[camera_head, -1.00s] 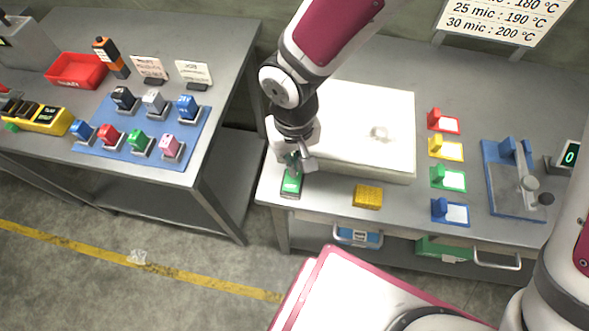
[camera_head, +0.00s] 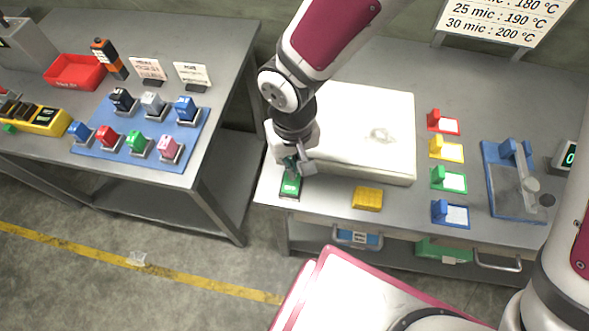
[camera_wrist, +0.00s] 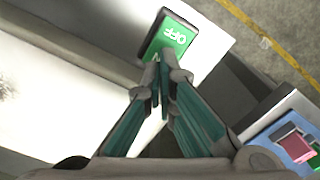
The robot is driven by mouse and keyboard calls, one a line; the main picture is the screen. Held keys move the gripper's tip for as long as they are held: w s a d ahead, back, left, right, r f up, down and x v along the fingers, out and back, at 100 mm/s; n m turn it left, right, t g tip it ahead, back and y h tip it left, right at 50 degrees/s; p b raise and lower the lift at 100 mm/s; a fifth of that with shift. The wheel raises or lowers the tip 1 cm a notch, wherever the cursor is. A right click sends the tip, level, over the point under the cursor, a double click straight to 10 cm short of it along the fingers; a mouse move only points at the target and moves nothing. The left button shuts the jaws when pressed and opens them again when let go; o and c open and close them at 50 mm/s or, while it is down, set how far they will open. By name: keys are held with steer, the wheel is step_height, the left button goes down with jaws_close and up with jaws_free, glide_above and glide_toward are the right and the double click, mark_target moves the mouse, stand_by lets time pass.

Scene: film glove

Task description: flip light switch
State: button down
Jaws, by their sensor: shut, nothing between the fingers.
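In the wrist view the green switch (camera_wrist: 172,36) shows white lettering that reads OFF. My gripper (camera_head: 297,168) is shut with nothing in it, over the back end of the switch. In the wrist view my gripper's fingertips (camera_wrist: 164,60) are together at the near edge of the switch. They hide part of that edge, and I cannot tell whether they touch it.
A yellow block (camera_head: 367,198) sits right of the switch. Several coloured holders (camera_head: 447,178) stand farther right, near a blue-based device (camera_head: 512,180). A gap separates this table from the left table with its blue mat (camera_head: 185,150). A temperature sign (camera_head: 505,22) stands at the back.

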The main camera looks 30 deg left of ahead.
steer(key=shift+f+b, duration=0.55)
steer(key=shift+f, duration=0.45)
stand_by(0.5)
steer(key=shift+r, duration=0.1)
steer(key=shift+r+p, duration=2.2)
steer(key=shift+r, duration=1.2)
